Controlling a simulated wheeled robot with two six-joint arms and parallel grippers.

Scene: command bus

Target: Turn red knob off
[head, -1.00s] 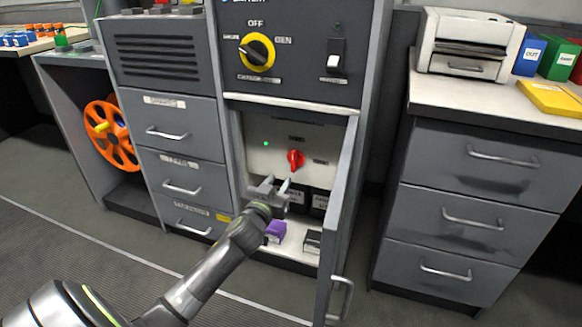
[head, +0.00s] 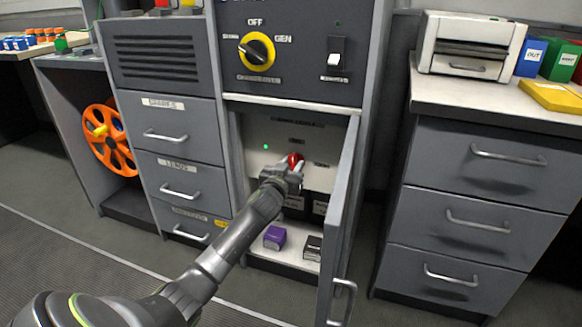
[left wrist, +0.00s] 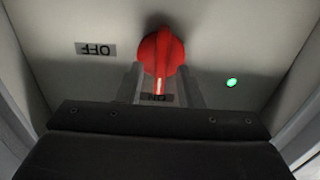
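The red knob (head: 293,160) is on the light panel inside the open lower cabinet, partly hidden by my left gripper (head: 295,170). In the left wrist view the red knob (left wrist: 161,56) has its white pointer mark at the ON label (left wrist: 157,97); the picture is upside down there. The OFF label (left wrist: 96,49) lies to the left. The two fingers of my left gripper (left wrist: 160,82) stand either side of the knob's ridge, with gaps showing, so it is open. My right gripper is not in view.
A green light (left wrist: 232,82) glows on the panel. The cabinet door (head: 342,215) stands open to the right of my arm. A purple box (head: 275,237) and a black box (head: 312,247) sit on the cabinet floor. A yellow-ringed dial (head: 257,50) is above.

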